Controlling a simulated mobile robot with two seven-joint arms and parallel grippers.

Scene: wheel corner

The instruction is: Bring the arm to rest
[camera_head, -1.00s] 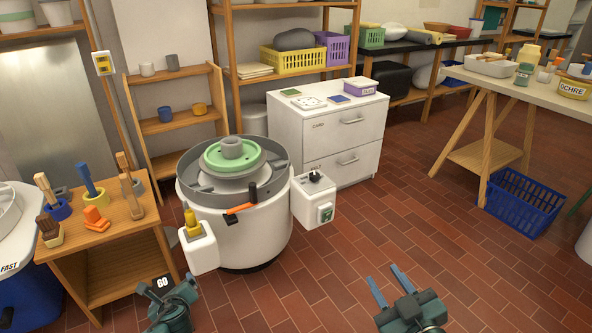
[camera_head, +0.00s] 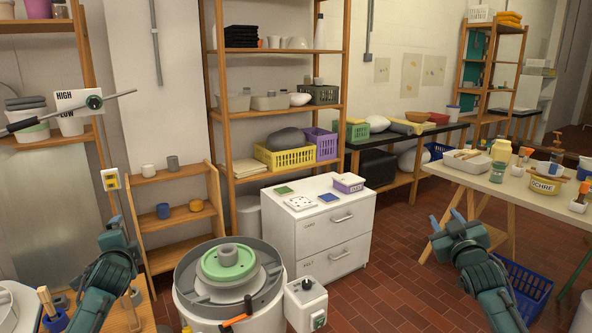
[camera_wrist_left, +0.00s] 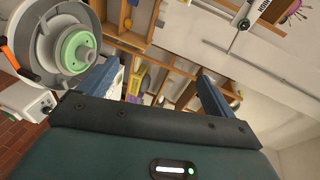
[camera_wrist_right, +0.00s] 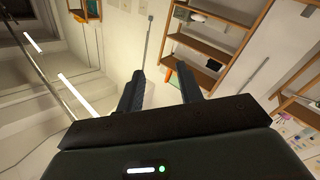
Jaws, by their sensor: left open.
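My right gripper (camera_head: 446,219) is raised at the right in the head view, in front of the long worktable. Its two blue fingers stand apart with nothing between them. In the right wrist view its fingers (camera_wrist_right: 160,85) are also apart and empty, with wall and shelves behind. My left gripper (camera_head: 116,228) is at the left in the head view, above the small wooden table and left of the wheel. In the left wrist view its fingers (camera_wrist_left: 155,88) are wide apart and empty.
The potter's wheel (camera_head: 187,273) with a green disc (camera_head: 215,268) stands at the front centre. A white drawer cabinet (camera_head: 312,237) is behind it. The worktable (camera_head: 510,190) with pots is at the right, a blue crate (camera_head: 535,283) below. Open tiled floor lies between.

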